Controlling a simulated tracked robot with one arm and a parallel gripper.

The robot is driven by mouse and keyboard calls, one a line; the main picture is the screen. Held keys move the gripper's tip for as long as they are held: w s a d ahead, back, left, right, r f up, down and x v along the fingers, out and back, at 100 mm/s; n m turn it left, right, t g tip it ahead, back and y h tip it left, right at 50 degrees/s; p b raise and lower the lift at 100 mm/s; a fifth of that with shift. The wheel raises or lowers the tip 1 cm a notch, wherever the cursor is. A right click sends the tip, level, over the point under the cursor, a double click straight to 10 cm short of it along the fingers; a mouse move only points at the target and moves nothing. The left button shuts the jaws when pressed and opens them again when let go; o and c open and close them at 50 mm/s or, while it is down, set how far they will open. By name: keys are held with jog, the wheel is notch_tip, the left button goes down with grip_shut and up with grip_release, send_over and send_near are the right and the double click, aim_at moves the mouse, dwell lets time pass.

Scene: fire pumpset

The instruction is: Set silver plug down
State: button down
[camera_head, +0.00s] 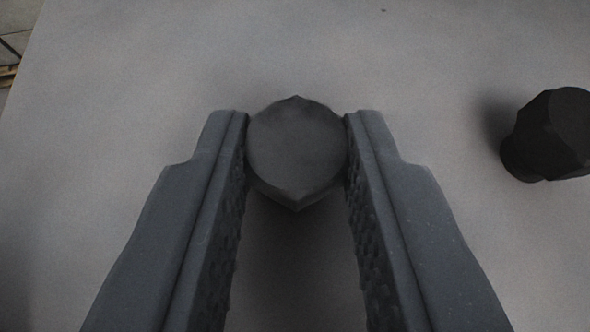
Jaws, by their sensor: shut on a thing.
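The plug (297,150) is between the fingertips of my gripper (297,152). It shows a dark grey round top and a hex edge in this light. The fingers touch it on the left and right sides, and the gripper is shut on it. The plug is over a plain grey surface (180,70). A soft shadow lies below it in the picture. Its underside is hidden, so I cannot tell whether it touches the surface.
A black plug-like piece (550,135) with a faceted head stands on the surface at the right, apart from my gripper. The surface's edge runs down the upper left corner, with tiled floor beyond. The rest of the surface around the plug is clear.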

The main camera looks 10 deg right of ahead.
jog(key=c, duration=1.2)
grip_release()
jog(key=b+v, duration=0.1)
jog(key=v, duration=1.1)
jog(key=shift+r, duration=0.1)
jog(key=s+r+t, duration=0.1)
jog(key=s+r, duration=0.3)
jog(key=r, duration=0.6)
jog(key=s+r+n+t+y, duration=0.1)
jog(key=s+r, duration=0.4)
jog(key=r, duration=0.5)
jog(key=s+d+r+t, duration=0.1)
jog(key=s+r, duration=0.4)
jog(key=r, duration=0.6)
